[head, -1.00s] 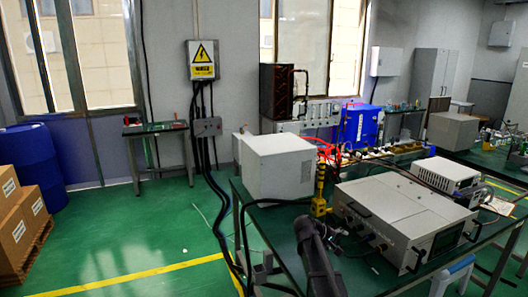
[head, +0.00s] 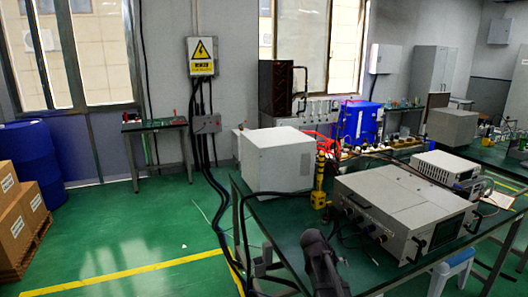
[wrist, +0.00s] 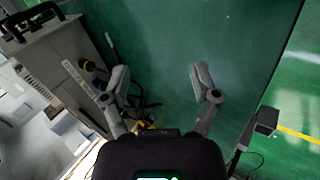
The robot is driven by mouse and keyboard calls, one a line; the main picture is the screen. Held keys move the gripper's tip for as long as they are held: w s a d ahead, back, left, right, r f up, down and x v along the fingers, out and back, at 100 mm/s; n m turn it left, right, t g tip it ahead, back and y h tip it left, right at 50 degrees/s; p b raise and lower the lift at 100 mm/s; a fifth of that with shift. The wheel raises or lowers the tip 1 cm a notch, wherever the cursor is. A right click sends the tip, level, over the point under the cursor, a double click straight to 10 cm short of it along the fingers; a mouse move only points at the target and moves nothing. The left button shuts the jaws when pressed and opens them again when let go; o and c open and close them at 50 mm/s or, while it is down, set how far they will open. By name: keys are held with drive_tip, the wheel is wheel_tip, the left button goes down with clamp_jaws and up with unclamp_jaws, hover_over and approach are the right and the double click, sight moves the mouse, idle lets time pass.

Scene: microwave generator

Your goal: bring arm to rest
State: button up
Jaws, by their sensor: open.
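My gripper (wrist: 165,85) shows in the wrist view with its two fingers spread wide apart. It is open, with nothing between the fingers. It hangs over the green table top (wrist: 160,35), and the left finger is near the front of a grey instrument box in the picture. In the head view, part of my dark arm (head: 322,262) shows at the bottom, in front of the table's near edge. The gripper itself cannot be made out in the head view.
The grey instrument box (head: 405,210) with handles stands on the table, and it also shows in the wrist view (wrist: 62,65). A white box (head: 277,160) and a yellow post (head: 319,180) stand nearby. Black cables (head: 262,265) hang at the table's left edge. Green floor is free at left.

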drive_tip(key=s+a+f+m+g+y+b, duration=0.1)
drive_tip(key=s+a+f+y+b, duration=0.3)
drive_tip(key=s, duration=0.4)
drive_tip(key=s+a+f+m+g+y+b, duration=0.1)
drive_tip(key=s+a+f+y+b, duration=0.15)
drive_tip(key=s+f, duration=0.45)
wheel_tip(320, 180, up, 14)
drive_tip(key=s+a+p, duration=0.1)
drive_tip(key=p, duration=1.2)
drive_tip(key=shift+s+p, duration=0.25)
drive_tip(key=shift+p, duration=0.05)
drive_tip(key=shift+f, duration=0.1)
